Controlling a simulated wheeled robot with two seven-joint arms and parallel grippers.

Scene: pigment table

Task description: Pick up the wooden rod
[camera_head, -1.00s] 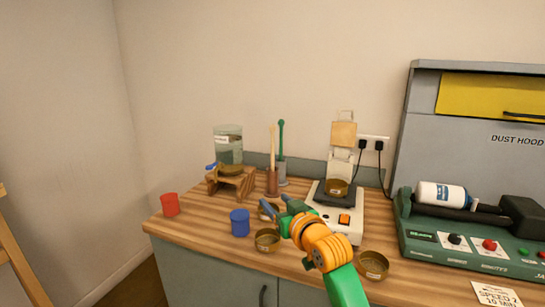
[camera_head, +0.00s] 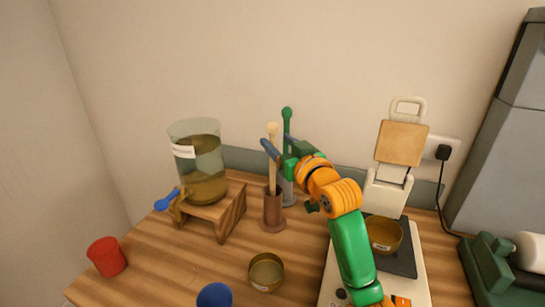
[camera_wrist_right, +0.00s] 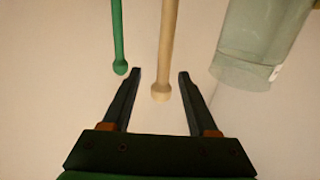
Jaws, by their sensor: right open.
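The wooden rod (camera_head: 272,170) is pale with a rounded knob on top. It stands upright in a brown cup (camera_head: 272,214) at the back of the table. My right gripper (camera_head: 278,140) is open at the height of the rod's upper part; one blue finger overlaps the rod in the head view. In the right wrist view the rod's knob (camera_wrist_right: 161,91) appears between the two spread fingers (camera_wrist_right: 160,74), with gaps on both sides. My left gripper is not in view.
A green rod (camera_head: 287,120) stands close by in a grey cup (camera_head: 288,190). A glass jar (camera_head: 203,165) sits on a wooden stand (camera_head: 228,215) to the left. A brass bowl (camera_head: 266,272), blue cup (camera_head: 214,296) and red cup (camera_head: 107,256) are in front. A scale (camera_head: 425,275) stands right.

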